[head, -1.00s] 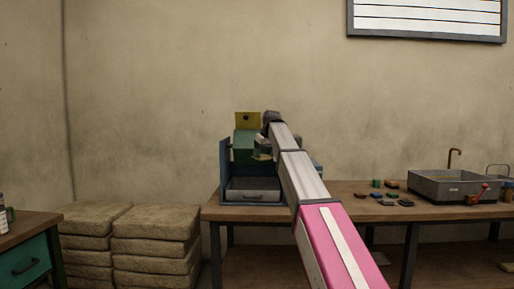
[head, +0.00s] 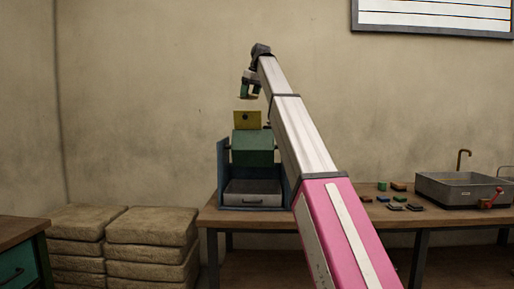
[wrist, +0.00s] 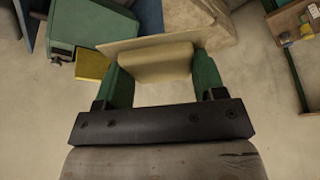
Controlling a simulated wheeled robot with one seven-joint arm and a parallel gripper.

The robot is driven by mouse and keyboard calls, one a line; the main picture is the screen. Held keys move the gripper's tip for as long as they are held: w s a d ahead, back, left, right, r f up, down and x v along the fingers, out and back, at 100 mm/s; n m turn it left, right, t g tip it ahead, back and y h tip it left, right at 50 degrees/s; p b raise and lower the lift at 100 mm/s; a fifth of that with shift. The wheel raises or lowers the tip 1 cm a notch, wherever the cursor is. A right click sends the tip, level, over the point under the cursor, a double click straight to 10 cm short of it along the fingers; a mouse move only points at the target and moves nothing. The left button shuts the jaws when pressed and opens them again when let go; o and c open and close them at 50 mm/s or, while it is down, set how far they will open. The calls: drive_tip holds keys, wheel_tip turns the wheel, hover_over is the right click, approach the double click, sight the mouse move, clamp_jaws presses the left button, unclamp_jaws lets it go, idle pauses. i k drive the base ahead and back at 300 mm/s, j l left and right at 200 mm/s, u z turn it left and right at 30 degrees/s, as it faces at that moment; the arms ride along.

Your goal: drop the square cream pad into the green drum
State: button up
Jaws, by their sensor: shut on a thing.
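My gripper (head: 249,88) is raised high above the bench, over the green drum (head: 252,147). Its green fingers (wrist: 160,66) are shut on the sides of the square cream pad (wrist: 125,45), which shows a thin plate with a thicker block in the wrist view. In the head view the pad is small and mostly hidden by the fingers. The angular green drum sits in a blue frame (head: 223,165), and a yellow panel (head: 247,120) stands upright at its top. The drum also shows at upper left in the wrist view (wrist: 90,22). Its inside cannot be seen.
A grey drawer or tray (head: 252,192) sits below the drum. Several small coloured blocks (head: 398,198) and a grey sink (head: 455,188) are on the wooden bench (head: 330,214) to the right. Stacked tan sacks (head: 150,228) stand left of the bench. The air around the gripper is clear.

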sight(245, 165)
drive_tip(key=i, duration=1.2)
